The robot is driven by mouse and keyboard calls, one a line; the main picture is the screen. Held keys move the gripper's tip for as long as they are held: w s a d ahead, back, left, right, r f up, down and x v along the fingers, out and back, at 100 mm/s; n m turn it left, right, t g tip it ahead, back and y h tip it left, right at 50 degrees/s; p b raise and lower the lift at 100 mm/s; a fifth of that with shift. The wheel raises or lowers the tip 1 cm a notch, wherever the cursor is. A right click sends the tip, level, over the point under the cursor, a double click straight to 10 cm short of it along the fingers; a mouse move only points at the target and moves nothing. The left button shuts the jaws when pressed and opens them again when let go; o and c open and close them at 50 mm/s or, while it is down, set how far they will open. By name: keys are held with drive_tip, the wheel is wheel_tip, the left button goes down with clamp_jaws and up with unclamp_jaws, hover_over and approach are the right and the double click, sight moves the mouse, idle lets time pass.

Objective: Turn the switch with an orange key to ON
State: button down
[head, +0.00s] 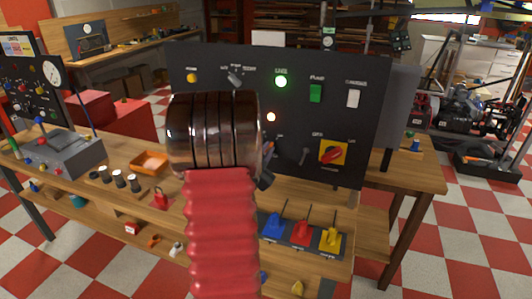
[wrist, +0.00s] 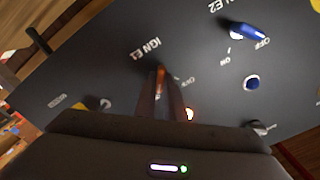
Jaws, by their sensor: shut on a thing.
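The orange key (wrist: 161,74) is in a switch on the black panel, under the label IGN E1 in the wrist view. My gripper (wrist: 161,84) is shut on the key, with one finger on each side. The fingers cover most of the key, so I cannot tell clearly which mark it points to. In the head view my red arm and its dark metal wrist stand in front of the panel (head: 360,120) and hide the key and the fingertips.
A blue key switch (wrist: 247,32) labelled IGN E2 is close by, with a blue button (wrist: 252,83) near it. A lit orange lamp (wrist: 190,114) is beside my fingers. A red-and-yellow rotary switch (head: 332,152) is at the panel's right. Blue, red and yellow levers (head: 301,232) stand below.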

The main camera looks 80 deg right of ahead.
drive_tip(key=shift+w, duration=0.1)
idle(0.4)
drive_tip(key=c, duration=1.8)
unclamp_jaws()
drive_tip(key=shift+c, duration=0.2)
drive_tip(key=w+a, duration=0.1)
drive_tip(key=a, duration=1.2)
drive_tip(key=shift+a, duration=0.4)
drive_tip(key=shift+w, duration=0.1)
